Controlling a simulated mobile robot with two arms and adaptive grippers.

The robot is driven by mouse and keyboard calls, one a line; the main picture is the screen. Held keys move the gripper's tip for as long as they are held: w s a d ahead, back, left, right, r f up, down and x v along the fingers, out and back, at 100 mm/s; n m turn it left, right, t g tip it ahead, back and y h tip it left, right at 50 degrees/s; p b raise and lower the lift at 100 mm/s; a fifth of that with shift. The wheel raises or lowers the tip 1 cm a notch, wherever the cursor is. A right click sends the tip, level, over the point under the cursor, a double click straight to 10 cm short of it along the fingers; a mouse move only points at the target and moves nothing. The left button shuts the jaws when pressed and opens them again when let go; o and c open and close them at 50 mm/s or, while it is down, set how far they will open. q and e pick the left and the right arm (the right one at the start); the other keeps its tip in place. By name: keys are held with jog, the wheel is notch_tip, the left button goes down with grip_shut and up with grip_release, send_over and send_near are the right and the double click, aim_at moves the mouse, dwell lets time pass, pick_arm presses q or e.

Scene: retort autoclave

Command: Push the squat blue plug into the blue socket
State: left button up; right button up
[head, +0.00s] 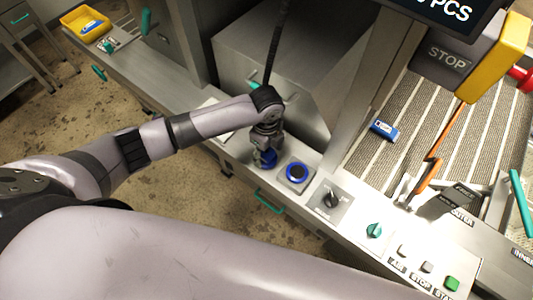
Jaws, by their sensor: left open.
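The blue socket (297,172) is a round blue ring with a dark centre, set in a grey plate on the steel ledge. A blue piece (268,159), which looks like the squat blue plug, shows just left of the socket, at the tip of my left gripper (264,156). The gripper points down, and its fingers are partly hidden by its own body. I cannot tell whether they touch the plug. The plug is apart from the socket. My right gripper is out of view.
A dark cable (277,45) rises behind my left wrist. A green handle (269,201) sticks out below the ledge. A yellow bin (88,24) stands far left.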

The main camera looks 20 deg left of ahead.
pick_arm(q)
jog(key=shift+f, duration=0.25)
jog(key=shift+c, duration=0.3)
jog(key=c, duration=1.1)
